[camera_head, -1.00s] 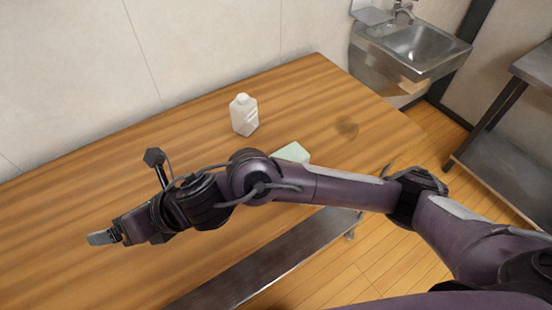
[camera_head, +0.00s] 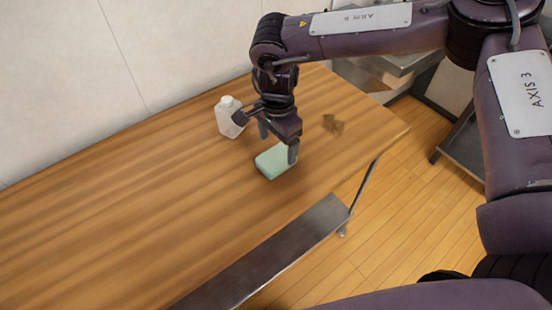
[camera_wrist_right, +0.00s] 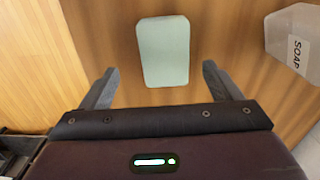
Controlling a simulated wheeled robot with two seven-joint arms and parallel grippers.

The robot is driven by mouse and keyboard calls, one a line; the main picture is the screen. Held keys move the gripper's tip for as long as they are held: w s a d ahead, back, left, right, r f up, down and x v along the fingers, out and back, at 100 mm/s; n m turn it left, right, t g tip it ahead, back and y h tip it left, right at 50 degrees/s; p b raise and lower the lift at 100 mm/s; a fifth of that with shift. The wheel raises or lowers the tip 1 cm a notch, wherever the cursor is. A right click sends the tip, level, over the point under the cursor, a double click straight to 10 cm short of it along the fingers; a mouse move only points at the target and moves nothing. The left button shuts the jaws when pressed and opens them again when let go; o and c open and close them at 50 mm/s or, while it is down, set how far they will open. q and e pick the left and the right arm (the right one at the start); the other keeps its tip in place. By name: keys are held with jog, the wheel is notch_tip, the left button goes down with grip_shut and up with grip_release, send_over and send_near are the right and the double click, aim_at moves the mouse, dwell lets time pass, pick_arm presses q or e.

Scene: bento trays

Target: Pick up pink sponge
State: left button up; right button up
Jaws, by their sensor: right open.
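No pink sponge shows. A pale mint-green, sponge-like block (camera_head: 270,164) lies flat on the wooden table, near its front edge. In the right wrist view the same block (camera_wrist_right: 165,50) is a rounded rectangle lying ahead of and between the fingers. My right gripper (camera_head: 278,143) points down at the block, with its fingers apart and nothing between them. One finger covers part of the block's right side in the head view. Both open fingers show in the right wrist view (camera_wrist_right: 160,74). My left gripper is not in view.
A white soap bottle (camera_head: 229,117) stands behind and left of the block; its SOAP label shows in the right wrist view (camera_wrist_right: 295,40). A dark mark (camera_head: 333,124) lies to the right. The left part of the wooden table (camera_head: 120,210) is clear.

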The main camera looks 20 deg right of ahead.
aim_at(276, 157)
jog(key=f, duration=0.1)
jog(key=f+p, duration=0.1)
jog(key=f, duration=0.3)
jog(key=shift+w+f+p, duration=0.25)
jog(key=shift+w+p, duration=0.1)
jog(key=shift+f, duration=0.35)
jog(key=c, duration=1.1)
jog(key=shift+c, duration=0.2)
jog(key=shift+r, duration=0.1)
notch_tip(276, 157, up, 20)
jog(key=b, duration=0.2)
